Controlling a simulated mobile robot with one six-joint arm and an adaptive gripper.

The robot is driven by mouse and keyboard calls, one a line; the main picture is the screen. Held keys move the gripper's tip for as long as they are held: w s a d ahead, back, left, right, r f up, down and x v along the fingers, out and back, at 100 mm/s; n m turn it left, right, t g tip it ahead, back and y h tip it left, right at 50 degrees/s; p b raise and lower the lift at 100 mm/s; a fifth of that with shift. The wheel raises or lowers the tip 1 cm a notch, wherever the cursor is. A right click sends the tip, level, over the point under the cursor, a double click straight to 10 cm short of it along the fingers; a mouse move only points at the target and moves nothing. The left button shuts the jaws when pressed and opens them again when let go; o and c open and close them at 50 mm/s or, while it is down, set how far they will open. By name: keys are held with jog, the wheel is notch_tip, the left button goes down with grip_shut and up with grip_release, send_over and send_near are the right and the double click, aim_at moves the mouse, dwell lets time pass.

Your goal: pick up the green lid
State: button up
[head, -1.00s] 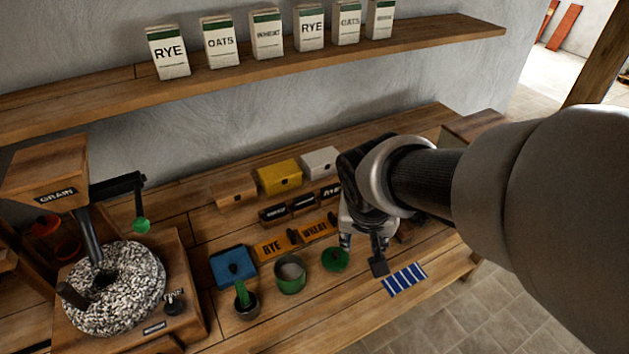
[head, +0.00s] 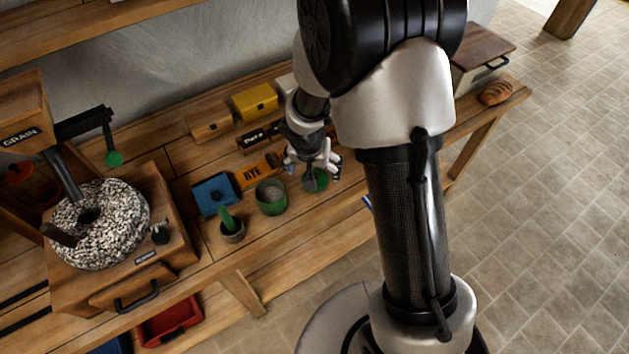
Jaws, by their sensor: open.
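The green lid (head: 319,183) lies on the wooden bench, to the right of the green pot, and is partly hidden by my gripper. My gripper (head: 323,176) is open and points down at the lid, with one finger in front of it and the other near its right side. I cannot tell whether the fingers touch the lid. The green pot (head: 271,198) stands open with pale contents.
The stone mill (head: 100,225) is at the left. Yellow (head: 255,103) and wooden (head: 208,122) boxes line the back. A loaf (head: 496,93) lies at the right end.

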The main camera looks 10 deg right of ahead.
aim_at(315, 175)
jog(key=x, duration=0.2)
jog(key=b+x, duration=0.1)
jog(key=x, duration=0.2)
jog(key=b+x, duration=0.1)
jog(key=x, duration=0.2)
jog(key=shift+w, duration=0.35)
jog(key=shift+c, duration=0.4)
jog(key=c, duration=0.9)
